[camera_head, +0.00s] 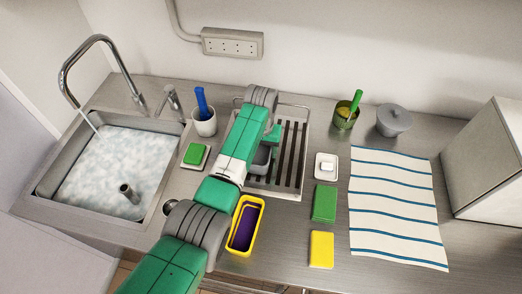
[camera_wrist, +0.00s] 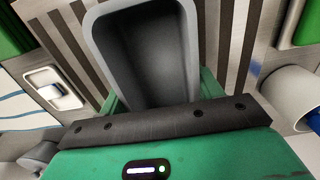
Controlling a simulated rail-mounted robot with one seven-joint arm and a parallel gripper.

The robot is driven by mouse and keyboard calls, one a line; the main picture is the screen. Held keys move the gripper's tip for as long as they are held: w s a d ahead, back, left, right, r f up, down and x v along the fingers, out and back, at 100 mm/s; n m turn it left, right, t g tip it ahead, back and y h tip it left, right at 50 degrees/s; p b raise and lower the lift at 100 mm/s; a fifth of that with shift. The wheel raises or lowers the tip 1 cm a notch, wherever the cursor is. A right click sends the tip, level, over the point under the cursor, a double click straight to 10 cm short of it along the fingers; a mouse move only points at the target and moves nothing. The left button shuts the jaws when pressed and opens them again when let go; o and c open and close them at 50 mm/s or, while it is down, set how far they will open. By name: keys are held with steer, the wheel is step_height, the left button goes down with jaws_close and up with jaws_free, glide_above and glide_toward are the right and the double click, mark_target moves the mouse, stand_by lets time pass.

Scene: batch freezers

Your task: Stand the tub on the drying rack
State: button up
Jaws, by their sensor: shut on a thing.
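The grey tub (camera_wrist: 150,55) is between the green fingers of my gripper (camera_wrist: 160,92) in the wrist view. Its open side faces the wrist camera, and its inside looks empty. The drying rack (camera_head: 291,160), with dark slats and a metal frame, lies behind it in the head view. A part of the tub (camera_head: 261,160) shows there beside my gripper (camera_head: 268,143), over the left part of the rack. My arm hides the rest. I cannot tell whether the tub touches the slats, which also show in the wrist view (camera_wrist: 228,35).
A white cup with a blue-handled tool (camera_head: 204,122) and a green sponge on a dish (camera_head: 196,154) stand left of the rack. A yellow bin (camera_head: 254,207) is in front. Soap (camera_head: 326,166), sponges (camera_head: 324,203) and a striped towel (camera_head: 393,205) lie right. A foamy sink (camera_head: 105,170) is far left.

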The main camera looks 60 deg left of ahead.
mark_target(261, 154)
steer(key=shift+f, duration=0.3)
steer(key=o, duration=1.1)
steer(key=shift+c, duration=0.2)
step_height(261, 154, up, 12)
steer(key=p, duration=0.2)
steer(key=shift+r, duration=0.1)
